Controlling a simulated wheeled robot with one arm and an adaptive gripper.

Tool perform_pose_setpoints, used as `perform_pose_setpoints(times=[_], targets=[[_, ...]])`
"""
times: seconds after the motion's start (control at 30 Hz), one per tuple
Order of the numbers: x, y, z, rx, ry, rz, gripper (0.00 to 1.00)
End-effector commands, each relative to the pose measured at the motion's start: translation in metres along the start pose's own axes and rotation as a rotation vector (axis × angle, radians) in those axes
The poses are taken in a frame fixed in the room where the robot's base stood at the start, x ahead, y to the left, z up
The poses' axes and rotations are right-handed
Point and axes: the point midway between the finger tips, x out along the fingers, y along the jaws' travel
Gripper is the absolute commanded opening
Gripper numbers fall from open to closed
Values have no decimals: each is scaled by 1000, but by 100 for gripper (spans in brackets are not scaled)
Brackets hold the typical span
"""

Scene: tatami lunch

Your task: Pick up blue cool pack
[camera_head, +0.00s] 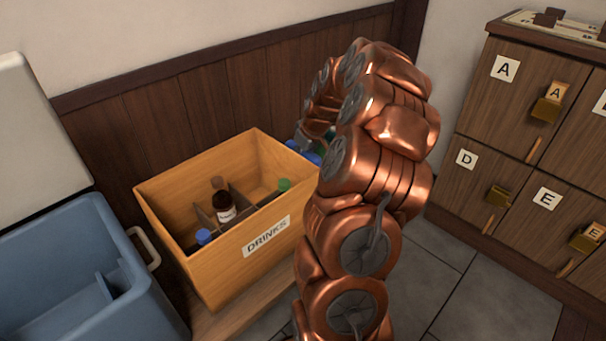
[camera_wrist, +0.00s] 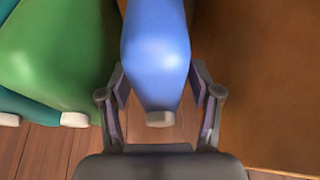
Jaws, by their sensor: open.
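My gripper (camera_wrist: 160,88) is open, with one finger on each side of the pack's narrowing end. I cannot tell whether the fingers touch it. In the head view, a small part of something blue (camera_head: 311,154) shows behind my arm, right of the drinks box. My arm hides the rest there, and my gripper is mostly hidden.
A green pack (camera_wrist: 65,55) lies close on the left, with a teal one beyond it. The wooden DRINKS box (camera_head: 190,270) holds bottles in compartments. A blue cooler (camera_head: 150,290) stands at left. Lettered wooden lockers (camera_head: 520,120) stand at right. Grey floor (camera_head: 500,300) is clear before them.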

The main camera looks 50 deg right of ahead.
Motion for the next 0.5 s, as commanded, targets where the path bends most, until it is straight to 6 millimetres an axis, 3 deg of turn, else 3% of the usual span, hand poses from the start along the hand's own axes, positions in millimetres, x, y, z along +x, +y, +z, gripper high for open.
perform_pose_setpoints(times=[0.2,0.5], targets=[[0,0,0,0,0,0,64],[0,0,0,0,0,0,33]])
